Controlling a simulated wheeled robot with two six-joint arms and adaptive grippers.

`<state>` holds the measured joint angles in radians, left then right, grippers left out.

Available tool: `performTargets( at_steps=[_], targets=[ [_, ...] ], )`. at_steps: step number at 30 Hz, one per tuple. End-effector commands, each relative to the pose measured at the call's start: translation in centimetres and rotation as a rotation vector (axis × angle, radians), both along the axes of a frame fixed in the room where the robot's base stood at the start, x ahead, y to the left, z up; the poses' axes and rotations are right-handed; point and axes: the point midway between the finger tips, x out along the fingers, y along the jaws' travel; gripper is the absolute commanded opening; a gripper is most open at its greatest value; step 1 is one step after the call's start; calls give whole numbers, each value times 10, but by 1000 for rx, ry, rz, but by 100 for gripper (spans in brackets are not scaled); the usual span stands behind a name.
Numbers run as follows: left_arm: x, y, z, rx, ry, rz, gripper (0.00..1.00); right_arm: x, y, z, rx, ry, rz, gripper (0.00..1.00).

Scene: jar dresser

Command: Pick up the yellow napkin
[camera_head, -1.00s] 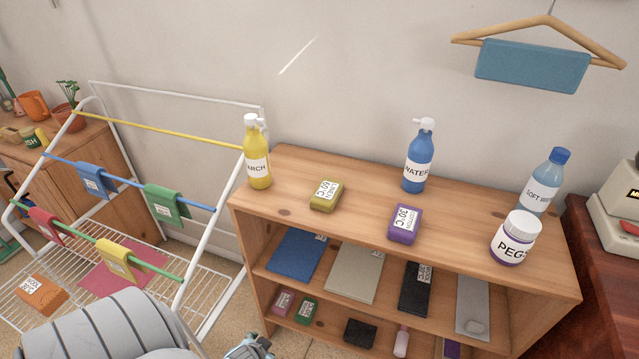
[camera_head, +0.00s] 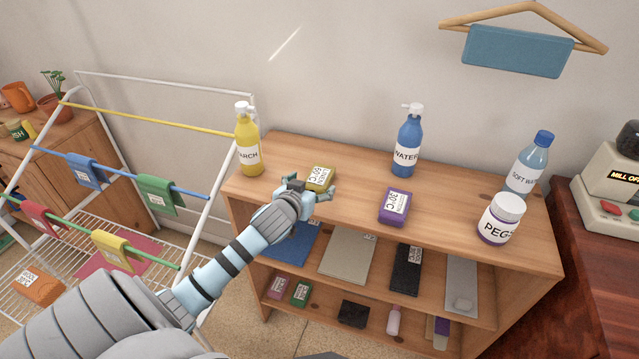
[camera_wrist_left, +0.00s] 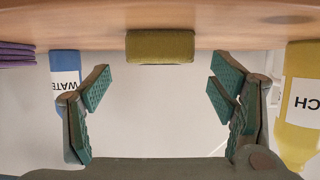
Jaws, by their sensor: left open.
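A folded yellow napkin (camera_head: 321,178) with a white label lies on the dresser top, between the yellow starch bottle and the purple folded cloth. In the left wrist view it appears as a yellow block (camera_wrist_left: 160,47), upside down, ahead of and between the finger pads. My left gripper (camera_head: 311,191) is open and empty just in front of it, partly covering its near side. The fingers (camera_wrist_left: 161,85) are spread wider than the napkin and look short of it. Another yellow cloth (camera_head: 117,251) hangs on the rack's green bar. My right gripper is not in view.
The starch bottle (camera_head: 248,145) stands left of the napkin, the water bottle (camera_head: 407,145) back right, the purple cloth (camera_head: 393,207) to the right. A peg jar (camera_head: 501,221) and softener bottle (camera_head: 530,165) are further right. The drying rack (camera_head: 212,185) is at left.

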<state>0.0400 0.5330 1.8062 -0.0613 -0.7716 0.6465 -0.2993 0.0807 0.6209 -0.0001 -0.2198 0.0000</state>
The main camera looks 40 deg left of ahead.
Motion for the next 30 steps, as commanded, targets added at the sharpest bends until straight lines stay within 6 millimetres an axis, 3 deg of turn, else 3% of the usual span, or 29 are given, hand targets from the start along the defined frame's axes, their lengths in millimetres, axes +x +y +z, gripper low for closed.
performTargets(
  at_steps=[1, 4, 11, 18, 21, 30],
  targets=[
    [8, 2, -10, -3, 0, 2, 78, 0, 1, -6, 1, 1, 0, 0],
    [20, 7, -14, -2, 0, 1, 78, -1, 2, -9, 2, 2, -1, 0],
    [23, 7, -13, 0, 0, -1, 76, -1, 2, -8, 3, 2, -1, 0],
    [22, 7, -13, -1, 1, -1, 38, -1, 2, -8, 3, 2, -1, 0],
    [22, 7, -13, 0, 0, -1, 26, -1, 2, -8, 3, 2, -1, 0],
    [23, 8, -6, 0, -1, -1, 26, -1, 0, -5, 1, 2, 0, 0]
  ],
)
